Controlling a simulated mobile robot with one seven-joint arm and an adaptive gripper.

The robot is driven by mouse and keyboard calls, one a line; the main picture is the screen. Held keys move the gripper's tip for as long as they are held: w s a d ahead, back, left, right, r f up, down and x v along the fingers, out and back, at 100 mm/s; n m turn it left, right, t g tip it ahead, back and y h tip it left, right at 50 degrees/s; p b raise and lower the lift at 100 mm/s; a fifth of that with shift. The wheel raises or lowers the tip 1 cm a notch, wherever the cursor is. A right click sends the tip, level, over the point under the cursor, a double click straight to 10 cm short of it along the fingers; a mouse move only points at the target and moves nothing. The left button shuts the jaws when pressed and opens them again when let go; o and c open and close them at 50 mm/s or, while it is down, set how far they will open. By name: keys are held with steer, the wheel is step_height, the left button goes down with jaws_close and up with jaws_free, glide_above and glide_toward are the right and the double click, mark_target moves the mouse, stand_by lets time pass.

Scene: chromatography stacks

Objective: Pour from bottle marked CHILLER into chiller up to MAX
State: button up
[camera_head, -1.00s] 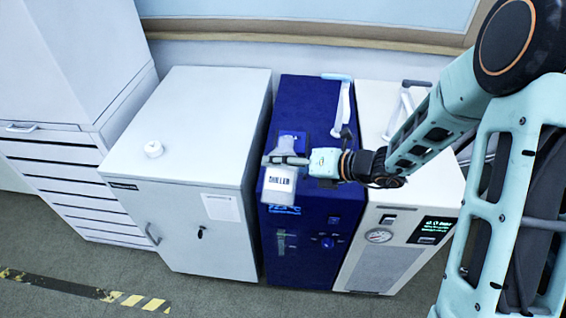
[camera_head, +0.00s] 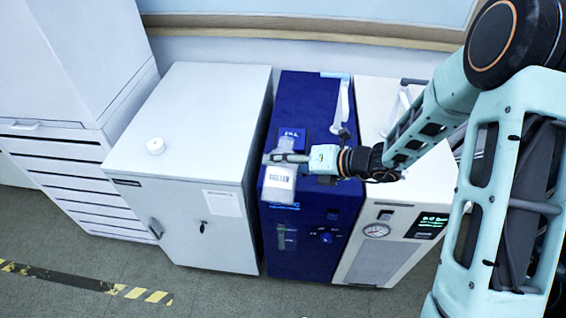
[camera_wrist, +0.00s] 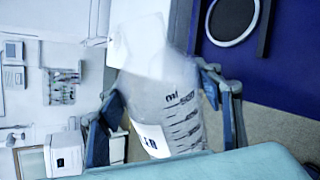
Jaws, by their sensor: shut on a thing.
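My gripper (camera_head: 286,158) is shut on a translucent bottle (camera_head: 284,148) with a white label (camera_head: 279,177), whose lettering looks like CHILLER. It holds the bottle above the front top edge of a dark blue cabinet (camera_head: 304,95), apparently the chiller. In the wrist view the bottle (camera_wrist: 180,112) sits between both fingers (camera_wrist: 160,92), with black ml graduations on its side. A dark round opening with a pale rim (camera_wrist: 232,18) shows on the blue surface near the bottle. The blue front has a narrow gauge window (camera_head: 286,237); no MAX mark is readable.
A white unit with a pressure dial (camera_head: 376,230) and display (camera_head: 427,226) stands right. A pale handle-like part (camera_head: 342,100) rises at the blue cabinet's back right.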

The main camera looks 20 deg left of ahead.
steer(key=shift+g+p, duration=0.3)
steer(key=shift+p, duration=0.6)
steer(key=shift+f+m, duration=0.25)
steer(key=shift+m, duration=0.05)
steer(key=shift+f+g+p, duration=0.15)
steer(key=shift+g+p, duration=0.15)
steer(key=shift+p, duration=0.95)
steer(key=shift+f+m, duration=0.2)
steer(key=shift+m, duration=0.1)
steer(key=shift+w+a+g+p, duration=0.1)
steer(key=shift+g+p, duration=0.2)
steer(key=shift+p, duration=0.75)
steer(key=shift+f+m+g+h+p, duration=0.3)
steer(key=shift+m+p, duration=0.1)
steer(key=shift+p, duration=0.35)
steer(key=shift+w+m+g, duration=0.15)
steer(key=shift+m+g, duration=0.15)
steer(key=shift+w+f+m+g, duration=0.15)
steer(key=shift+m+g, duration=0.25)
steer(key=shift+g, duration=0.1)
stand_by(1.2)
